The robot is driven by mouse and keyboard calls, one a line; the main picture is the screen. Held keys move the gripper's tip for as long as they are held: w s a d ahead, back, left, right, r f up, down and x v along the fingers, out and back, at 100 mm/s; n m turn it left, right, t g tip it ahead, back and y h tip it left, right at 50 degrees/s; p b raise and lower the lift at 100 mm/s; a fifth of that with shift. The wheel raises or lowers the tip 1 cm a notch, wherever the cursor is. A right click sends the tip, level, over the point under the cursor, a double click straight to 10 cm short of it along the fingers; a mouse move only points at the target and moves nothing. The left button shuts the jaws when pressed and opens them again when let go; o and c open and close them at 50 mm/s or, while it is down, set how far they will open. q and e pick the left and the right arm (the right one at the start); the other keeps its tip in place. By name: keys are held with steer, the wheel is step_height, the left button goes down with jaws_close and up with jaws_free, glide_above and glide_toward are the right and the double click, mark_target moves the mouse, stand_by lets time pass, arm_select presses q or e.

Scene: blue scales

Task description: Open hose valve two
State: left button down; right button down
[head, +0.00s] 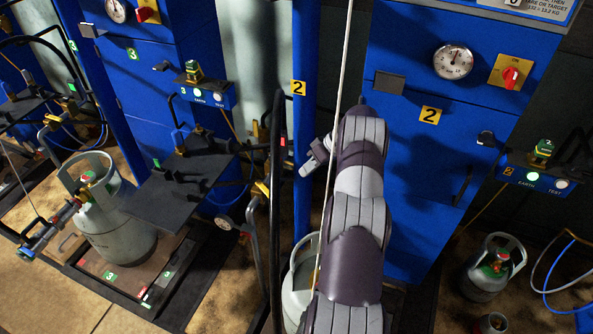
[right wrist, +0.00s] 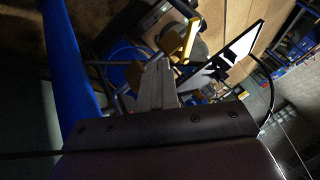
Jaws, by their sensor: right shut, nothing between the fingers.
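My right gripper (head: 318,156) is shut and empty beside the blue post (head: 306,130) that carries a yellow "2" label (head: 298,88). In the right wrist view its shut fingers (right wrist: 156,82) point toward yellow parts (right wrist: 188,42), with a gap that is hard to judge. A black hose (head: 275,200) hangs left of the post, with a yellow lever-like part (head: 262,188) beside it; I cannot tell for certain that this is hose valve two. My right arm hides part of the area behind it. My left gripper is not in view.
A grey gas cylinder (head: 297,285) stands partly behind my right arm. The blue cabinet two (head: 410,170) has a dial (head: 453,62) and a red switch (head: 511,77). A dark shelf (head: 180,185) juts out on the left, near another cylinder (head: 115,235).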

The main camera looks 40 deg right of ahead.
mark_target(267, 192)
steer(key=w+a+f+p, duration=0.2)
steer(key=w+a+f, duration=0.1)
steer(key=a+f, duration=0.2)
steer(key=a, duration=0.2)
steer(key=shift+a+f, duration=0.3)
steer(key=shift+f, duration=0.1)
steer(key=shift+w, duration=0.1)
steer(key=shift+a, duration=0.1)
